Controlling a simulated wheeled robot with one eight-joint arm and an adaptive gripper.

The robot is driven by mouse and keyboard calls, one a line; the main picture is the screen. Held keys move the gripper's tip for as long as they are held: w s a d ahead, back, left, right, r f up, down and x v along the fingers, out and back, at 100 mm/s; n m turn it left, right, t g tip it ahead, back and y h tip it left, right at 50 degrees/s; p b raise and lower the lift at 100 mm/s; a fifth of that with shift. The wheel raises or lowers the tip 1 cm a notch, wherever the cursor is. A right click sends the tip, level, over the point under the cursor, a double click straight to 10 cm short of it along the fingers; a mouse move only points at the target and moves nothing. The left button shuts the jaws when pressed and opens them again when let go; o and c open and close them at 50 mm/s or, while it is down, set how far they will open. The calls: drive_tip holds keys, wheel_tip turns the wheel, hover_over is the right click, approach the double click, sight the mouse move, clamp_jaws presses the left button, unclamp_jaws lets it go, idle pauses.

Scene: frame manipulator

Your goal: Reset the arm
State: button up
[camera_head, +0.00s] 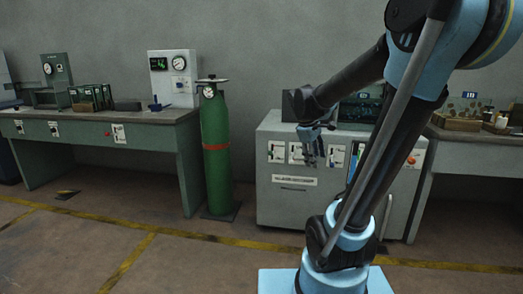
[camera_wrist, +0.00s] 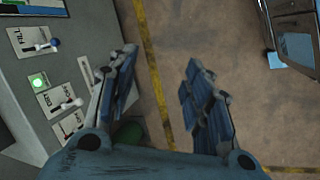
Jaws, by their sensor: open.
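My arm, blue and black, spans the right half of the head view. My gripper (camera_head: 315,160) hangs in front of the upper front of a grey cabinet (camera_head: 290,212). In the wrist view my gripper (camera_wrist: 160,95) has its two blue-padded fingers spread apart, with only floor showing between them. It is open and empty. The cabinet's switch panel (camera_wrist: 22,85) lies at the left of the wrist view, beside the left finger. I cannot tell whether that finger touches the panel.
A green gas cylinder (camera_head: 215,150) stands left of the cabinet. A workbench (camera_head: 100,122) with gauges and boxes is at the left. Another bench (camera_head: 470,136) with trays is at the right. Yellow lines (camera_head: 140,255) cross the open floor in front.

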drive_tip(key=s+f+m+y, duration=0.1)
drive_tip(key=s+f+m, duration=0.2)
drive_tip(key=s, duration=0.4)
drive_tip(key=s+a+f+m+y, duration=0.1)
drive_tip(key=s+f+m, duration=0.2)
drive_tip(key=s+f, duration=0.2)
drive_tip(key=s+f+m+y, duration=0.1)
drive_tip(key=s+f+m, duration=0.2)
drive_tip(key=s, duration=0.6)
drive_tip(key=shift+a+f+m+y, duration=0.3)
drive_tip(key=shift+f+m, duration=0.1)
drive_tip(key=shift+m, duration=0.1)
drive_tip(key=shift+w, duration=0.1)
drive_tip(key=shift+w+f, duration=0.2)
drive_tip(key=shift+w, duration=0.15)
